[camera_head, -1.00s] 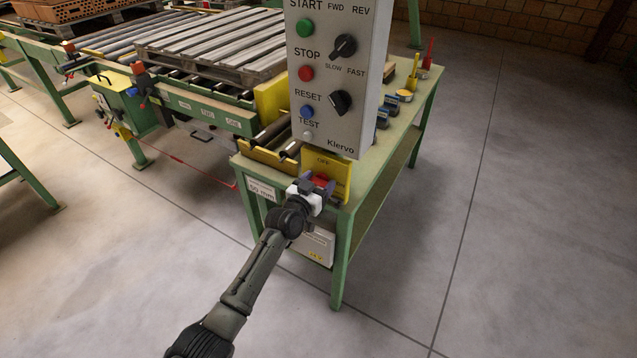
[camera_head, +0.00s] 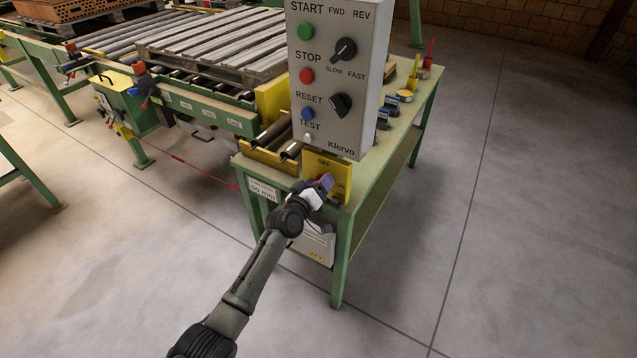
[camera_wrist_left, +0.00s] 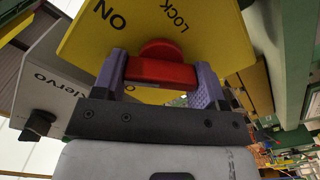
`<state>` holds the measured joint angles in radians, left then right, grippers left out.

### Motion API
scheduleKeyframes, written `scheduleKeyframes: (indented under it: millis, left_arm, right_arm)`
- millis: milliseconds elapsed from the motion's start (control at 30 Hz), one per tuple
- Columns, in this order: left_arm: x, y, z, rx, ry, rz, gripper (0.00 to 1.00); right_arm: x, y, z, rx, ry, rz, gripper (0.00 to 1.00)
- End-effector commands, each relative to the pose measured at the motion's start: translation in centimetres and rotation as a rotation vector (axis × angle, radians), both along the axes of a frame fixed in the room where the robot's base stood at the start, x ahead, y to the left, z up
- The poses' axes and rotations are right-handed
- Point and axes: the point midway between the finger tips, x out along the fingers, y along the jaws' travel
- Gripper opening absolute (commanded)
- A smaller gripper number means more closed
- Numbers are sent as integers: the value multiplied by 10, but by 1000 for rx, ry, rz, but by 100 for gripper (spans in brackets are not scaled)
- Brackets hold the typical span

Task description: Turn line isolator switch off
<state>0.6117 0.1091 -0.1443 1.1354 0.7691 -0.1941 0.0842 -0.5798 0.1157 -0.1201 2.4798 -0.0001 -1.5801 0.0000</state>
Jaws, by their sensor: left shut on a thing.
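The line isolator switch is a red rotary handle (camera_wrist_left: 162,68) on a yellow plate (camera_head: 341,172) below the grey control box. The word OFF shows at the plate's top in the head view. ON and LOCK show on the plate (camera_wrist_left: 215,50) in the left wrist view. My left gripper (camera_head: 322,185) is at the plate, its purple fingers on either side of the red handle and shut on it. In the left wrist view the handle's bar lies across between the fingertips (camera_wrist_left: 162,78). In the head view the gripper mostly hides the handle. My right gripper is not in view.
The control box (camera_head: 338,75) with buttons and two black knobs stands just above the gripper. A green bench (camera_head: 385,160) carries it, with small containers behind. A roller conveyor (camera_head: 215,50) with a pallet is at the left. The floor to the right is clear.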

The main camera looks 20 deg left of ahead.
Motion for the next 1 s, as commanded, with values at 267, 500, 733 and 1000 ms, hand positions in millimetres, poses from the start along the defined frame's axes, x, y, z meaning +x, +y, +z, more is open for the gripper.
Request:
scheduleKeyframes:
  millis: [267,500,733,1000]
  left_arm:
    - [0,1,0,-261,50,0,42]
    - [0,1,-1,-482,93,0,42]
    - [0,1,-2,-664,128,0,42]
    - [0,2,-3,-814,158,0,42]
  right_arm:
    - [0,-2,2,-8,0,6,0]
    - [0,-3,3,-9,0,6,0]
    - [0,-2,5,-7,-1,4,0]
    - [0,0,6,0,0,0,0]
